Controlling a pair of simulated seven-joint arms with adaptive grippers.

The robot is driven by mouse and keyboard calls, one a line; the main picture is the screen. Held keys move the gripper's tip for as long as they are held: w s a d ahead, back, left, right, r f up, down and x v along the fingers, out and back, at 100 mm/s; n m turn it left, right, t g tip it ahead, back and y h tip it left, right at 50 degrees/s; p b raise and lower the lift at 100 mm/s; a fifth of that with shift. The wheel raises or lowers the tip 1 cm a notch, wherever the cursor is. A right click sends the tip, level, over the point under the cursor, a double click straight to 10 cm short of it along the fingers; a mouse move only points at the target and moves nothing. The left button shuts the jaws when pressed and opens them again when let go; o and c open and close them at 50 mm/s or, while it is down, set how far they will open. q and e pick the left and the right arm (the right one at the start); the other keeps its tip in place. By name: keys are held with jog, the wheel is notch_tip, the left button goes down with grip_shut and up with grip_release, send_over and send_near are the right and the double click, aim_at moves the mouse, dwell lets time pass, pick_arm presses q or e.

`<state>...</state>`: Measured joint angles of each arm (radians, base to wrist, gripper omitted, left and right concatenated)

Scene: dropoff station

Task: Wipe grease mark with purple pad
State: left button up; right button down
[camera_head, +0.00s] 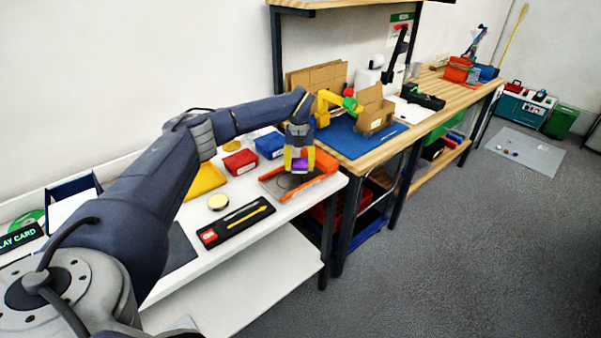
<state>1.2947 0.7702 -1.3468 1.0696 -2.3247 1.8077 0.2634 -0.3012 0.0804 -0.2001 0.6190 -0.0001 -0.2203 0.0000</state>
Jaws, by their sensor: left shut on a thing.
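My left gripper (300,163) reaches in from the left and points down over the right end of the white table. It is shut on the purple pad (300,166), which shows as a small purple patch between the yellow fingertips. The pad is over a grey surface with an orange edge (325,163); I cannot tell whether it touches. A dark mark (287,181) shows on that surface just below and left of the pad, and may be the grease mark. My right gripper is not in view.
A black tray (236,222) with a yellow tool, a round tin (218,202), a red bin (240,161) and a blue bin (270,145) stand on the white table (215,257). A wooden bench with a blue mat (350,139) and cardboard box (375,112) adjoins on the right.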

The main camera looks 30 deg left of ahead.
pick_arm(q)
jog(key=shift+s+r, duration=0.1)
jog(key=shift+r, duration=2.5)
